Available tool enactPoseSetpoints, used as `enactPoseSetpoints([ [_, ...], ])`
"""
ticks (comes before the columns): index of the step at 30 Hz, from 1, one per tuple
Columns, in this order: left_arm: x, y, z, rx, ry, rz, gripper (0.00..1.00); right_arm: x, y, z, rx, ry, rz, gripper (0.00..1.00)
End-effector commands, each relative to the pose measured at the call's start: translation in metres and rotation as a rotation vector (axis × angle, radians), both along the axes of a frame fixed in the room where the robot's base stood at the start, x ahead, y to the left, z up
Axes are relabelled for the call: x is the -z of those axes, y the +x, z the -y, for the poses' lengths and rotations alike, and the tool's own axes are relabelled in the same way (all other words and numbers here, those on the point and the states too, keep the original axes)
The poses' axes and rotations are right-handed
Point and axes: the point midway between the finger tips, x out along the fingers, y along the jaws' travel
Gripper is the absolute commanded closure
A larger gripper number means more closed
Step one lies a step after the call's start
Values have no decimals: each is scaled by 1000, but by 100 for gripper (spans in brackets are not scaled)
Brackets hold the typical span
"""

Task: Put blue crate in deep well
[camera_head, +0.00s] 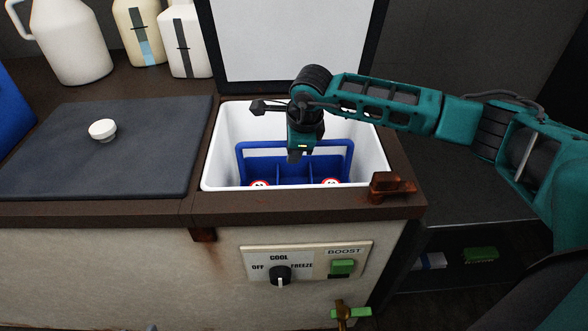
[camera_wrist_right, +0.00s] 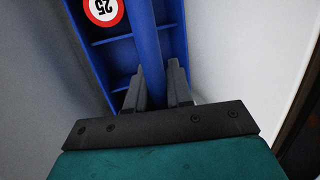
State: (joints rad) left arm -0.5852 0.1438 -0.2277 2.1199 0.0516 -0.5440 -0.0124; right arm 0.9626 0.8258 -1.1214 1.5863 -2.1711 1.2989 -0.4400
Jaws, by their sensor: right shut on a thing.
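The blue crate (camera_head: 343,168) with dividers and a top handle is inside the white-lined deep well (camera_head: 228,125) of the tank. Its lower part is hidden by the well's front rim. My right gripper (camera_head: 297,155) reaches down over the well and is shut on the crate's handle. In the right wrist view the fingers (camera_wrist_right: 158,88) sit on either side of the blue handle bar (camera_wrist_right: 146,45), and the crate's compartments show below. A round red-and-white disc marked 25 (camera_wrist_right: 103,10) is in one compartment. My left gripper is not in view.
The well's lid (camera_head: 290,40) stands open behind it. A dark closed lid with a white knob (camera_head: 102,130) lies to the left. White jugs (camera_head: 70,40) stand at the back left. A rusty bracket (camera_head: 391,187) sits at the well's front right corner.

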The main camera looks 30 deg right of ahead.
Motion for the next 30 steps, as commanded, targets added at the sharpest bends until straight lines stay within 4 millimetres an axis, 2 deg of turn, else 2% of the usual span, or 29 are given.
enactPoseSetpoints([
  [11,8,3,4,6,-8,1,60,52,1,-1,-1,2,2,100],
  [22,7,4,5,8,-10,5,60,57,1,0,-1,2,3,100],
  [23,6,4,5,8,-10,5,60,58,0,0,0,0,0,77],
  [30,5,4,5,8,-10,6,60,57,0,0,0,0,-1,54],
])
